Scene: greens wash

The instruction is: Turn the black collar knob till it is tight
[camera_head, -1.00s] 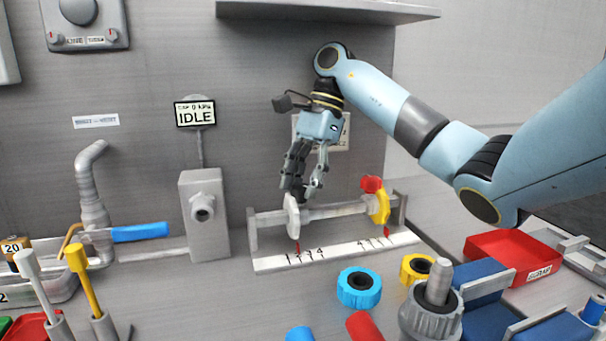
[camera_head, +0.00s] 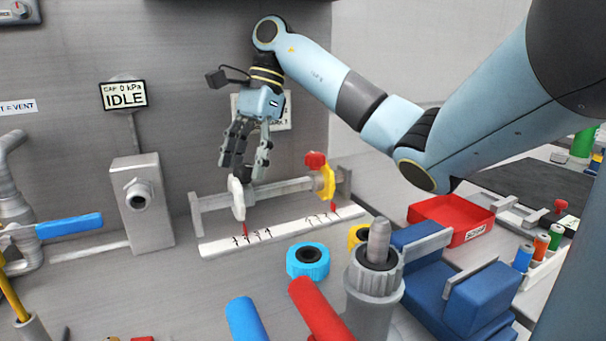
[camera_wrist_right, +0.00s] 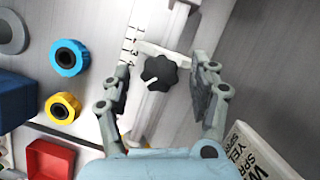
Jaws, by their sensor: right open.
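The black collar knob (camera_wrist_right: 160,73) is a lobed knob with a white mark, seen in the right wrist view. It sits on a white collar (camera_head: 237,198) around a grey rail (camera_head: 285,188). A yellow collar (camera_head: 325,184) with a red knob (camera_head: 315,160) is at the rail's right end. My left gripper is out of view.
A white numbered scale (camera_head: 285,232) lies along the rail's front. A blue ring (camera_head: 308,262), a grey threaded post (camera_head: 375,275) and a red tray (camera_head: 452,219) are nearer and to the right. A sign reading IDLE (camera_head: 124,95) is on the left.

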